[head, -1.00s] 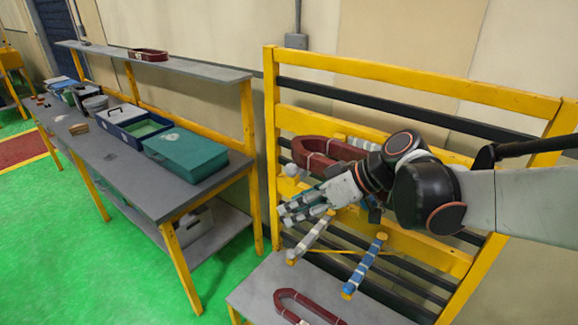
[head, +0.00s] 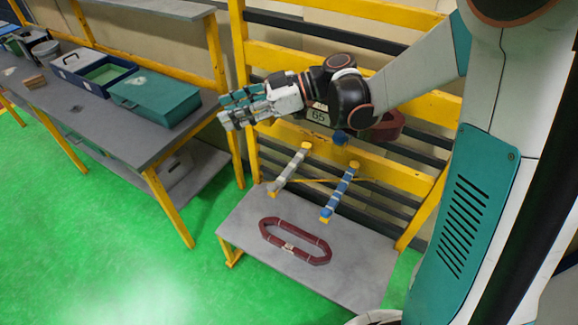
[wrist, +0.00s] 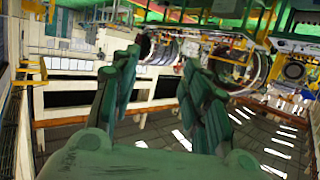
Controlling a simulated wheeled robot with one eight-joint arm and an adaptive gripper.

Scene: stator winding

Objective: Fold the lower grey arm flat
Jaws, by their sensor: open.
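In the head view, the lower grey arm (head: 289,172) sticks out from the yellow rack toward me, with a yellow tip at its near end. The blue arm (head: 339,193) sticks out beside it on the right. My gripper (head: 233,109) is up and left of the grey arm, apart from it, with its fingers pointing left. In the wrist view my gripper (wrist: 155,90) is open, with nothing between its green fingers. My arm hides the upper part of the rack.
A dark red coil (head: 295,241) lies on the grey low table (head: 350,275) below the arms. Another red coil (head: 388,127) is partly hidden behind my arm. A workbench (head: 130,140) with a teal case (head: 155,98) stands to the left. Green floor is free in front.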

